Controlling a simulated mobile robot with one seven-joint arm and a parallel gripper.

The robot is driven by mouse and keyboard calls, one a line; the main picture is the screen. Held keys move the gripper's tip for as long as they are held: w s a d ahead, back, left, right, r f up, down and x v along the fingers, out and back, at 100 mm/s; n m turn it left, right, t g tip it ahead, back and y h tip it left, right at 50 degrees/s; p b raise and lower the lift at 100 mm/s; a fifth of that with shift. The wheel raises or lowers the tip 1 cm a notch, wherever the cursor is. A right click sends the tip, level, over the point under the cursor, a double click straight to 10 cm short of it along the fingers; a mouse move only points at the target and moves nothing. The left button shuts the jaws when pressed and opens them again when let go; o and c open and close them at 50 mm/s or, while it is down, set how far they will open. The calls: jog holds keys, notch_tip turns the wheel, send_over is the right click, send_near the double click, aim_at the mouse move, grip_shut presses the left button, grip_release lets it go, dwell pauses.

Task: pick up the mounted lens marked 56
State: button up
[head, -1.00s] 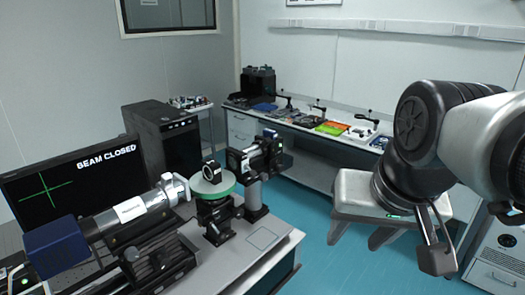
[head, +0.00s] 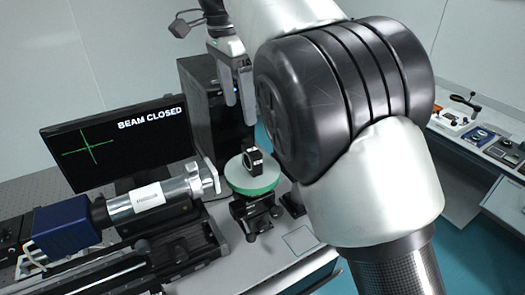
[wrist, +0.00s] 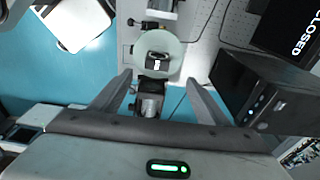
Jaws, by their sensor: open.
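A small black mounted lens (head: 253,160) stands upright on a round, green-rimmed platform (head: 255,190) in the head view. Its marking is too small to read. In the wrist view the lens (wrist: 157,65) shows a white label and sits on the pale disc of the platform (wrist: 160,40). My gripper (head: 237,104) is open and empty, pointing down above and behind the lens in the head view. In the wrist view the lens appears between and beyond the fingertips of my gripper (wrist: 158,80), apart from them.
A monitor reading "BEAM CLOSED" (head: 120,145) and a black computer tower (head: 200,110) stand close by. A silver tube with a blue housing (head: 66,230) lies left of the platform. The bench at right (head: 480,135) holds several small devices.

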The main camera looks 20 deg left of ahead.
aim_at(251, 150)
jog(key=f, duration=0.7)
jog(key=w+d+f+b, duration=0.1)
jog(key=f, duration=0.2)
jog(key=shift+f, duration=0.35)
jog(key=shift+w+d+f, duration=0.1)
jog(key=shift+d+f, duration=0.05)
jog(key=shift+f, duration=0.75)
jog(key=shift+w+d+f, duration=0.1)
jog(key=shift+d+f, duration=0.1)
jog(key=shift+f, duration=0.7)
jog(key=shift+w+d+f, duration=0.1)
jog(key=shift+d+f, duration=0.05)
jog(key=shift+f, duration=0.75)
jog(key=c, duration=1.3)
